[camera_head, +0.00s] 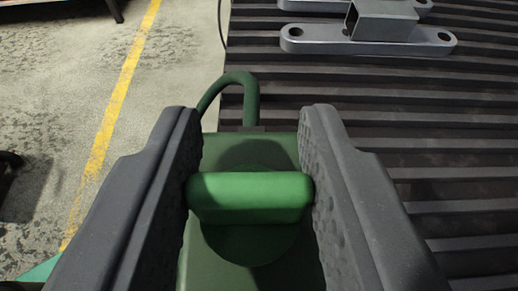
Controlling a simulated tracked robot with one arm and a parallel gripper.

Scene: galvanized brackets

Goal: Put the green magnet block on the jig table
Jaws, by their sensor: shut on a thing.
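The green magnet block (200,238) is below my gripper (249,197), near the left edge of a dark ribbed surface (440,130). It has a bright green crossbar (250,192) on top and a darker green bent handle (249,100) at its far end. My gripper is shut on the crossbar, one dark padded finger on each side. The fingers hide the sides of the block, and its lower end runs out of the picture. I cannot tell whether it rests on the ribbed surface or is clear of it. I cannot tell whether this surface is the jig table.
A galvanized bracket (370,42) lies on the ribbed surface at the top right, with part of another bracket (320,5) behind it. The ribbed surface is bare at the right. On the left is a concrete floor (180,60) with a yellow line (112,110).

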